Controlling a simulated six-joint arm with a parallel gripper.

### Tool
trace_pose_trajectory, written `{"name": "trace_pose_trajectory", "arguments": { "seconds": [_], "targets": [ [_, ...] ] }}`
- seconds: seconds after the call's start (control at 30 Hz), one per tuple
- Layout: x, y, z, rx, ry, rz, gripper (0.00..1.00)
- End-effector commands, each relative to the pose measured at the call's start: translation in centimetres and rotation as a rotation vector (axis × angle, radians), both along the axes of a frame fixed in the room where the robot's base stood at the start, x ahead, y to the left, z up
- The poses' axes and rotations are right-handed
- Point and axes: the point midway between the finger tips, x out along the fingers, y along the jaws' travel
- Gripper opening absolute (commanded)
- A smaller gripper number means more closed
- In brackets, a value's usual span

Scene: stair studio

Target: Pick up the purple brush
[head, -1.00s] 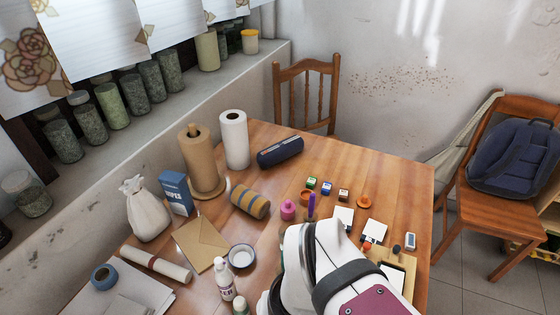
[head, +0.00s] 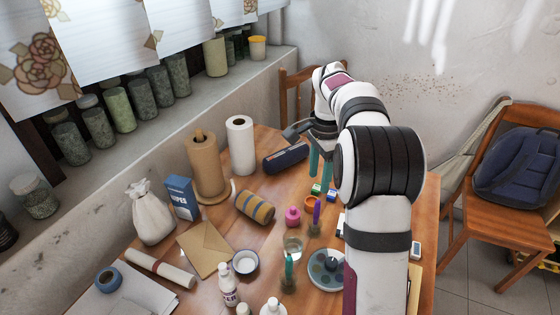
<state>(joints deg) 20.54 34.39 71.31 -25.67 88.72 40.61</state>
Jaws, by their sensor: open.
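The purple brush (head: 316,211) stands upright on the table in the head view, just right of a small pink bottle (head: 292,216). Its lower end looks brownish; whether it stands in a holder is hard to tell. My gripper (head: 320,178) is open and empty, with its two teal fingers pointing down. It is beyond the brush, in the picture just above it and over the small coloured blocks (head: 316,189). The fingers are apart from the brush.
An orange ring-like item (head: 311,203) sits right behind the brush. A glass (head: 292,248), a teal-handled brush (head: 289,267) and a round grey tray (head: 318,280) stand nearer. A dark blue case (head: 286,158) lies left of my gripper.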

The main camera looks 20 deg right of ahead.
Motion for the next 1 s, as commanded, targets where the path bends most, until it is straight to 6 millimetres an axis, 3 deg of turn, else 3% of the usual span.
{"name": "trace_pose_trajectory", "arguments": {
  "seconds": [0.1,0.4,0.57,0.8,1.0],
  "targets": [
    [0.9,-1.4,-1.7,-0.007,0.002,-0.05,0.56],
    [0.9,-1.3,-9.7,-0.007,0.003,-0.049,0.56],
    [1.0,-1.3,-11.8,-0.007,0.0,-0.048,0.56],
    [1.1,-1.4,-16.2,-0.007,-0.001,-0.047,0.56],
    [1.1,-1.4,-16.6,-0.008,-0.003,-0.047,0.56]
  ]
}}
